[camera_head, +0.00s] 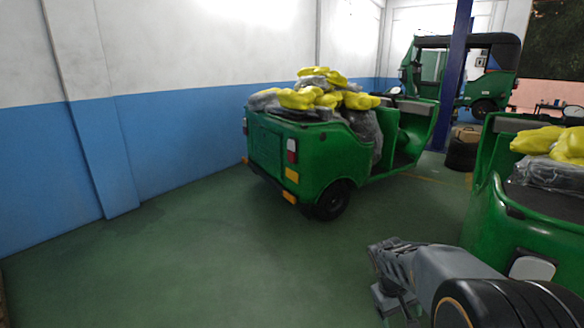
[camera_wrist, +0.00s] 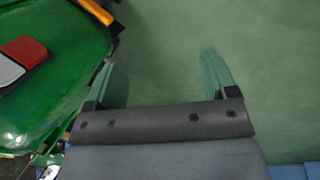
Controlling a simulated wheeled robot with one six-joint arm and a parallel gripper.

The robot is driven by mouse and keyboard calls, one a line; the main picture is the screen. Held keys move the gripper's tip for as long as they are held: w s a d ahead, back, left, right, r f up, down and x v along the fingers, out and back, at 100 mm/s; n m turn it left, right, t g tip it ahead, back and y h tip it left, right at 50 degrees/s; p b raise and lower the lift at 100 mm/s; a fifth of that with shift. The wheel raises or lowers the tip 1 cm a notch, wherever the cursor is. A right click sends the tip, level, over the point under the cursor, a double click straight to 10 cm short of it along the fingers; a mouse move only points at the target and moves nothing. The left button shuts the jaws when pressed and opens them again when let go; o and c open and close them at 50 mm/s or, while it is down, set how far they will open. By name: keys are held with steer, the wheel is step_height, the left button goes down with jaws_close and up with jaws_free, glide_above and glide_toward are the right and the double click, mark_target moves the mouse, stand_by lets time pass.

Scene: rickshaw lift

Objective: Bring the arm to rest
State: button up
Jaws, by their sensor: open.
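My gripper (camera_wrist: 162,82) shows in the wrist view with its two green-tinted fingers spread wide apart. It is open, and only bare green floor shows between the fingers. In the head view my grey arm (camera_head: 440,275) reaches in from the lower right, beside the near green rickshaw (camera_head: 495,225). The fingers are hard to make out there. In the wrist view a green rickshaw body (camera_wrist: 50,90) with a red and white light lies to the left of the gripper, apart from the fingers.
A second green rickshaw (camera_head: 265,145) loaded with yellow and grey bags stands mid-floor. Another rickshaw (camera_head: 465,75) stands at the back behind a blue post (camera_head: 455,70). A blue and white wall (camera_head: 170,135) runs along the left. The green floor (camera_head: 180,255) at front left is clear.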

steer(key=s+a+r+t+y+p, duration=0.1)
steer(key=s+a+r+p, duration=0.2)
steer(key=r, duration=0.3)
steer(key=s+a+r+m+t+y+p, duration=0.1)
steer(key=s+a+r+t+p, duration=0.1)
steer(key=r, duration=0.4)
steer(key=s+a+r+m+t+y+p, duration=0.1)
steer(key=s+a+r+p, duration=0.3)
steer(key=s+r, duration=0.2)
steer(key=shift+a+r+t+y+p, duration=0.3)
steer(key=shift+a+r, duration=0.05)
steer(key=shift+r, duration=0.05)
